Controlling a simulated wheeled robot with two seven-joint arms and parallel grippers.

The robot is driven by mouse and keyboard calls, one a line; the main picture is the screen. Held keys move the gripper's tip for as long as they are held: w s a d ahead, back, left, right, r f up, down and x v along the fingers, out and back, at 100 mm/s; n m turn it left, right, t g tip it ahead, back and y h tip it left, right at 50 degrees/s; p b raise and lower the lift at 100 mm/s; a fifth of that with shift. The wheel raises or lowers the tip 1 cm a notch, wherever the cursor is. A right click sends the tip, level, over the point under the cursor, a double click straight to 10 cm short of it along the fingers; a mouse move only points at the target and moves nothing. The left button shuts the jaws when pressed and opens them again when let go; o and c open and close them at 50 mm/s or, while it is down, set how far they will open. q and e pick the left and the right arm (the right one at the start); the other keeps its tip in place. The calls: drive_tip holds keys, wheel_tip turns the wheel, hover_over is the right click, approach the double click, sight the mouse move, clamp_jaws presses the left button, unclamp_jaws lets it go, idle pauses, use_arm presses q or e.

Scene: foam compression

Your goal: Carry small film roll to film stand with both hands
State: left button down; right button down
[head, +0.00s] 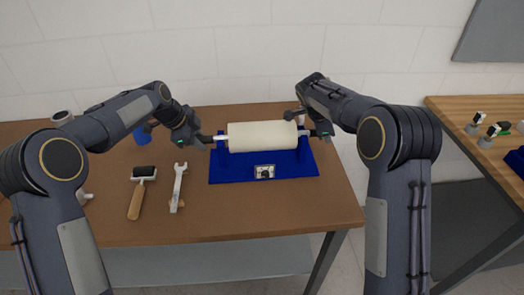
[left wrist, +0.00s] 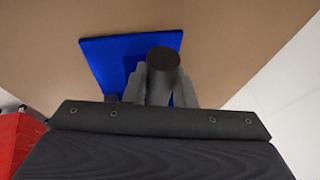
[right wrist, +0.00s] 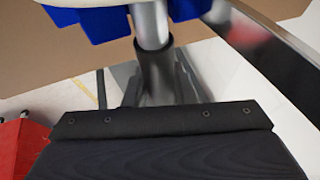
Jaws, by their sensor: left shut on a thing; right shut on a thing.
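The film roll (head: 262,136) is cream-coloured and lies level across the blue film stand (head: 290,168), at or just over its supports; I cannot tell whether it rests on them. My left gripper (head: 208,140) is shut on the roll's left shaft end, which shows dark and end-on in the left wrist view (left wrist: 164,62). My right gripper (head: 314,131) is shut on the right shaft end, a metal rod with a dark grip in the right wrist view (right wrist: 152,50). The stand's blue base also shows in the left wrist view (left wrist: 100,55).
A wooden-handled roller (head: 136,200) and a wrench-like tool (head: 178,188) lie on the brown table (head: 240,213) left of the stand. A small device (head: 264,172) sits at the stand's front. A blue cup (head: 141,135) stands behind. A second table (head: 470,115) is at the right.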

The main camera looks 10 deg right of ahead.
use_arm(q)
drive_tip(key=shift+r, duration=0.15)
use_arm(e)
drive_tip(key=shift+r, duration=0.1)
use_arm(q)
drive_tip(key=c, duration=1.2)
unclamp_jaws()
use_arm(e)
drive_tip(key=c, duration=1.2)
unclamp_jaws()
drive_tip(key=shift+s+a+r, duration=0.1)
drive_tip(key=shift+r, duration=0.05)
use_arm(q)
drive_tip(key=v, duration=1.1)
drive_tip(key=shift+s+a+r, duration=0.15)
drive_tip(key=shift+r, duration=0.2)
use_arm(e)
drive_tip(key=v, duration=1.1)
drive_tip(key=shift+r, duration=0.3)
drive_tip(key=shift+s, duration=0.1)
use_arm(q)
drive_tip(key=shift+s, duration=0.1)
